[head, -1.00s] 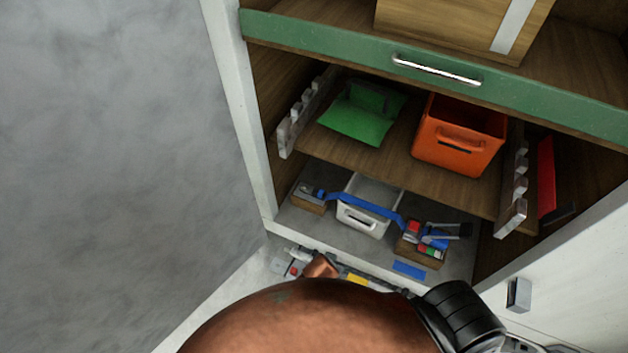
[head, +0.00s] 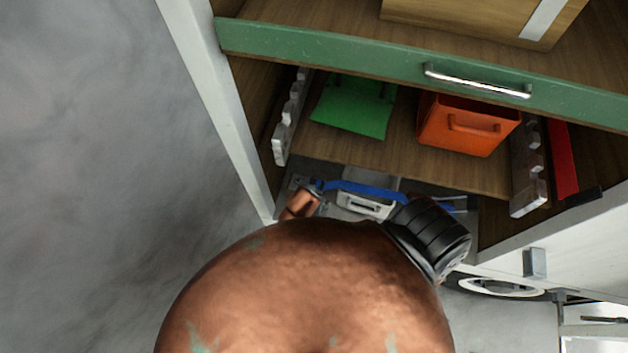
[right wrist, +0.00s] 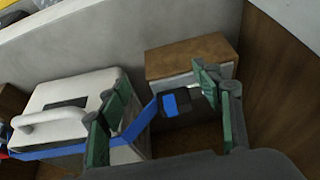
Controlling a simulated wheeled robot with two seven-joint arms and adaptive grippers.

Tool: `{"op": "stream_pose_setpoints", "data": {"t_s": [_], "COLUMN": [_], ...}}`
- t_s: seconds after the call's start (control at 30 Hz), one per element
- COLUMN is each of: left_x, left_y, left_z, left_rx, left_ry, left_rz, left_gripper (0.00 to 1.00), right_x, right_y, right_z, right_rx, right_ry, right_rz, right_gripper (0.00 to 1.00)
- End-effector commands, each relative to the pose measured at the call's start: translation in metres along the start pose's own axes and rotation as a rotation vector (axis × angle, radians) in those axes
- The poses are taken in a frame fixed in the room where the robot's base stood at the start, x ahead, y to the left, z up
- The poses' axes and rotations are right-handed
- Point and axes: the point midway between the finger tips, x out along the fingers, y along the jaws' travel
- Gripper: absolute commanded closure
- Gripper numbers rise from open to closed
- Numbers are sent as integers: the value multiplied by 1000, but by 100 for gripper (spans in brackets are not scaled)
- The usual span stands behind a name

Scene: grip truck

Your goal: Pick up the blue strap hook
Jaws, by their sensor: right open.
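The blue strap (head: 365,188) runs across the front of a white box in the lower compartment, seen in the head view. Its left end, with the hook, is partly hidden by my arm there. In the right wrist view the strap (right wrist: 140,122) leads to the blue strap hook (right wrist: 177,103), which sits against a small wooden-topped block. My right gripper (right wrist: 163,90) is open, with one green-padded finger to each side of the hook. The fingers do not visibly press on it. My left gripper is not in view.
The white box (head: 366,206) stands beside the small wooden-topped block (right wrist: 190,55). Above are a shelf with an orange bin (head: 468,127) and a green container (head: 352,108). A cabinet wall (right wrist: 275,85) is close on the right in the wrist view.

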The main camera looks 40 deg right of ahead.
Motion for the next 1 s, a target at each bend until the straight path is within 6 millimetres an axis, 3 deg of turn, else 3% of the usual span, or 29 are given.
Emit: {"op": "stream_pose_setpoints", "data": {"t_s": [0.1,0.2,0.37,0.5,0.6,0.77,1.0], "left_x": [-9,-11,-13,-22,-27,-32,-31], "left_y": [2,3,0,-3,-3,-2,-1], "left_z": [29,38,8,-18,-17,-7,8], "left_rx": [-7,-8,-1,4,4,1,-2], "left_ry": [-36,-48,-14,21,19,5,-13], "left_rz": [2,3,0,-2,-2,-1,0], "left_gripper": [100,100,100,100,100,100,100], "right_x": [6,9,14,21,27,39,41], "right_y": [-3,-3,-3,-4,-4,-5,-5], "right_z": [-19,-24,-36,-58,-71,-70,-69], "right_rx": [-2,-3,-4,-5,-4,-6,-4], "right_ry": [3,0,1,3,2,0,-1], "right_rz": [0,-1,1,0,0,-1,-2], "right_gripper": [41,41,41,41,41,41,41]}}
